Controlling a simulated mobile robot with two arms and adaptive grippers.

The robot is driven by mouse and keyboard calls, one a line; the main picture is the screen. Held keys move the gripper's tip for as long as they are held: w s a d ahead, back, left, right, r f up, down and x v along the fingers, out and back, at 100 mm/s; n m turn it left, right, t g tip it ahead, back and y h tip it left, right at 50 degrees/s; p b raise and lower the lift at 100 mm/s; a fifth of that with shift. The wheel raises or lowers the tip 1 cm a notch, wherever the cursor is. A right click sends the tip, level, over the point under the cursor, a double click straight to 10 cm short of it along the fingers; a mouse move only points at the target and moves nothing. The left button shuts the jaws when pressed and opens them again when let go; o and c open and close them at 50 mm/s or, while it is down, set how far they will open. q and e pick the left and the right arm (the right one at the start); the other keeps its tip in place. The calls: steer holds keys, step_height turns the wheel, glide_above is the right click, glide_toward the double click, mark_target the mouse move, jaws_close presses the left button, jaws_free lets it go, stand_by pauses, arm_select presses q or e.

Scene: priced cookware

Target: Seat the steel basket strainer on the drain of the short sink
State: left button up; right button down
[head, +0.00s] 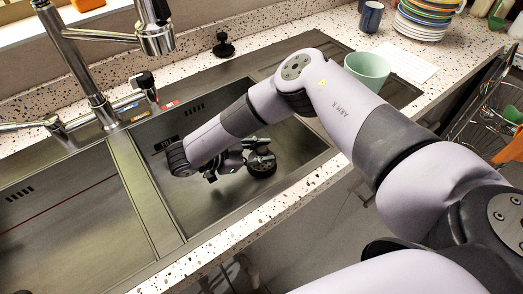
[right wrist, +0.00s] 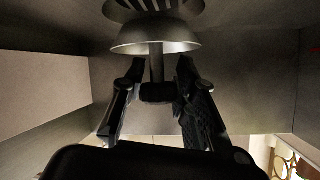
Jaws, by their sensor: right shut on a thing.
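The short sink (head: 293,137) is the right-hand basin in the head view. My right gripper (head: 246,156) is down inside it, shut on the knobbed stem of the steel basket strainer (head: 262,168). In the right wrist view the strainer (right wrist: 156,40) shows as a shiny flared cup with a slotted part beyond it, and its stem runs between the two fingers. The strainer looks dark and low in the basin in the head view. The drain is hidden, so I cannot tell whether the strainer touches it. My left gripper is not in view.
A black plug-like piece (head: 223,46) stands on the speckled counter behind the sink. A tall faucet (head: 90,80) rises at the left, beside the divider and the other basin (head: 70,215). A green cup (head: 367,70), a blue mug (head: 371,17) and stacked plates (head: 423,20) are at the right.

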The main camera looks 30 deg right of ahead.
steer(key=shift+f, duration=0.1)
stand_by(0.4)
steer(key=shift+f+b, duration=0.8)
steer(key=shift+f, duration=0.05)
steer(key=shift+f, duration=0.2)
stand_by(0.9)
steer(key=shift+s+f+b, duration=0.1)
steer(key=shift+f+b, duration=0.15)
steer(key=shift+b, duration=0.15)
steer(key=c, duration=1.2)
jaws_free()
steer(key=o, duration=0.6)
steer(key=shift+o, duration=0.2)
